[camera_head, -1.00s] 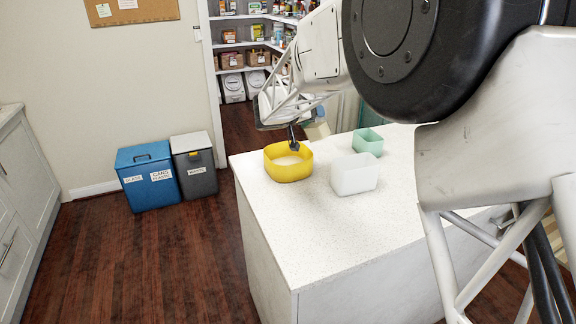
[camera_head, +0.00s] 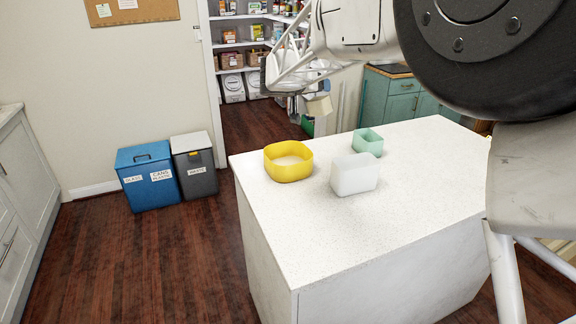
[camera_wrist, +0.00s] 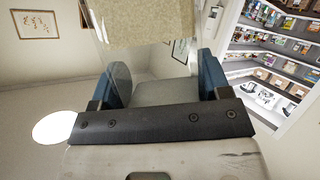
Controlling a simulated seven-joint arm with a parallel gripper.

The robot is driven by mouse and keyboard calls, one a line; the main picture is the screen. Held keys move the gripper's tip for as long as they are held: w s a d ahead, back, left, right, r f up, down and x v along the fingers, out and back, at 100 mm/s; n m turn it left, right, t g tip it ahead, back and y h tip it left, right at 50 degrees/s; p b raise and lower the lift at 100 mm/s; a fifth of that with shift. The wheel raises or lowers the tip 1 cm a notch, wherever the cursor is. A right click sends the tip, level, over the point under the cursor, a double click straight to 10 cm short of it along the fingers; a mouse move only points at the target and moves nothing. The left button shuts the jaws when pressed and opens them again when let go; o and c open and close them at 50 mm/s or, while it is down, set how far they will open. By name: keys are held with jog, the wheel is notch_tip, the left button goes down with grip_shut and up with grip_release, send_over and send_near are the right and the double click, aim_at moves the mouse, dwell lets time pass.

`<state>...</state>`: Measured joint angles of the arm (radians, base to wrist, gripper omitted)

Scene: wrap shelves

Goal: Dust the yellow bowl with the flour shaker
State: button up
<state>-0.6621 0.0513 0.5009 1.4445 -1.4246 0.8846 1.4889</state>
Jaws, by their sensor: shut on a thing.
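The yellow bowl (camera_head: 289,172) stands upright on the white counter, with a pale layer visible inside. My gripper (camera_wrist: 163,82) is shut on the flour shaker. The shaker shows at the top of the wrist view as a clear body with cream-coloured contents (camera_wrist: 150,25) between the blue finger pads. In the head view the shaker (camera_head: 319,106) is a small cream shape, held in the air behind and above the bowl, apart from it. My arm partly hides the gripper there. Whether flour is falling cannot be seen.
A white box-shaped container (camera_head: 354,175) and a green open container (camera_head: 368,143) stand right of the bowl on the counter (camera_head: 380,235). The front of the counter is clear. Bins (camera_head: 148,178) stand on the floor at left; pantry shelves (camera_head: 240,45) are behind.

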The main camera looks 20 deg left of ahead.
jog(key=shift+r, duration=1.45)
